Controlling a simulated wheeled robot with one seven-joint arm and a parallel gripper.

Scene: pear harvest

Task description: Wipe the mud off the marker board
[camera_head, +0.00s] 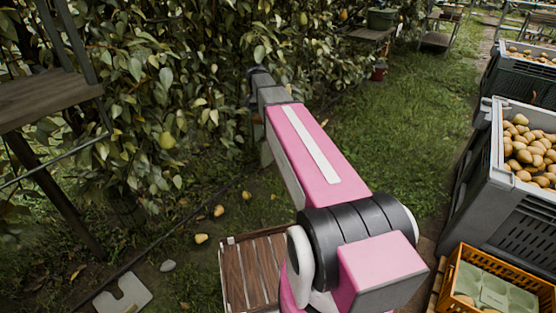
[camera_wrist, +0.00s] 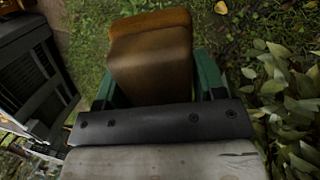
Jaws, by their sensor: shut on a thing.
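My gripper (camera_wrist: 154,84) shows in the wrist view, its green fingers shut on a brown, sponge-like block (camera_wrist: 150,60) with an orange-brown far end. The block is held clear over grass. In the head view my pink arm reaches forward to the leaves, and the gripper and block cannot be made out there. I cannot pick out a muddy marker board for certain in either view. A pale notched plate (camera_head: 122,297) lies on the ground at the lower left; I cannot tell what it is.
Pear foliage (camera_head: 190,60) fills the left and middle. A wooden platform (camera_head: 45,98) stands at left. A slatted wooden crate (camera_head: 232,277) sits beneath my arm. A grey bin of pears (camera_head: 505,215) and an orange crate (camera_head: 470,255) stand at right. Grass (camera_head: 400,130) between is clear.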

